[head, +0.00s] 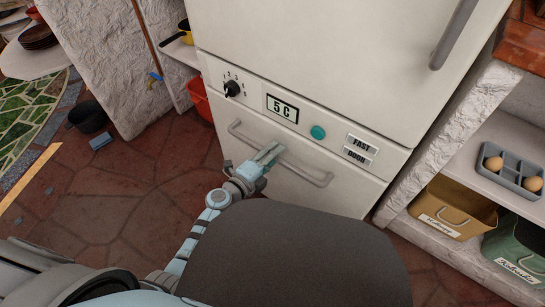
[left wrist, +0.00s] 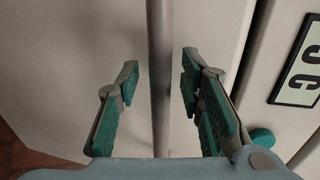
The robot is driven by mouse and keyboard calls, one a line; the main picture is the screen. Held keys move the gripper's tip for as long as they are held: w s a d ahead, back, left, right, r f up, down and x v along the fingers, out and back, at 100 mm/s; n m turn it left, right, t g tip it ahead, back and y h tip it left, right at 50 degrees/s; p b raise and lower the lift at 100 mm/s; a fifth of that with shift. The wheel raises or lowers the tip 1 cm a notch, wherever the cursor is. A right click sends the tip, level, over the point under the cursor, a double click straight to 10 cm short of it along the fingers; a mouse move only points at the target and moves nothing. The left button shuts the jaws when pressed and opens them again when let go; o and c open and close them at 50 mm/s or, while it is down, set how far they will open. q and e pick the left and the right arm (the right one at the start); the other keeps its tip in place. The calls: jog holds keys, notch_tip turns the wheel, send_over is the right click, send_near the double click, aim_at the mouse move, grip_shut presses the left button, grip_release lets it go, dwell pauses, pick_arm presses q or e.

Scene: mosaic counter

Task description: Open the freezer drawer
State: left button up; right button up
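The freezer drawer (head: 348,194) is the lowest front of the white fridge, under the control panel, and looks closed. Its long grey handle (head: 312,178) runs slantwise across the front. My left gripper (head: 268,155) is at the middle of this handle. In the left wrist view, the handle (left wrist: 158,45) stands as an upright bar between the two green-padded fingers of my left gripper (left wrist: 159,78). The fingers are open, with a gap on both sides of the bar. My right gripper is not in view.
The panel holds a black dial (head: 232,89), a "5 C" display (head: 282,109) and a teal button (head: 318,132). A shelf with an egg tray (head: 512,172) and bins (head: 452,208) stands close at right. A red bucket (head: 199,98) is at left. Red tile floor lies left of the drawer.

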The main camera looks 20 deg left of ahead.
pick_arm(q)
grip_shut()
jog(key=shift+s, duration=0.1)
